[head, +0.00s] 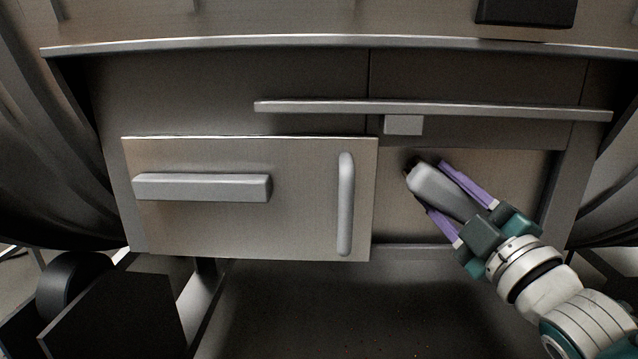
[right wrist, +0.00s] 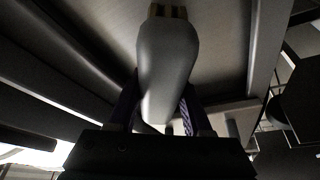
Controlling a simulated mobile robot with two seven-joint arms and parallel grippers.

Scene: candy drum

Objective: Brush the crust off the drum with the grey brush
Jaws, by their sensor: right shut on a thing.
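My right gripper (head: 437,190) reaches in from the lower right of the head view, its purple fingers shut on the grey brush (head: 429,184). The brush head points up and left, toward the brownish metal surface (head: 515,180) in the opening right of the panel. In the right wrist view the rounded grey brush (right wrist: 167,60) lies between the fingers, with tan bristles at its far end near a metal surface (right wrist: 215,50). I cannot tell whether the bristles touch it. No distinct crust can be made out. My left gripper is not in view.
A metal panel (head: 300,225) with an upright handle (head: 345,230) and a grey bar (head: 200,187) covers the left of the front. A long rail (head: 450,108) and a small block (head: 403,125) sit above the opening. A right frame post (head: 560,200) bounds it.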

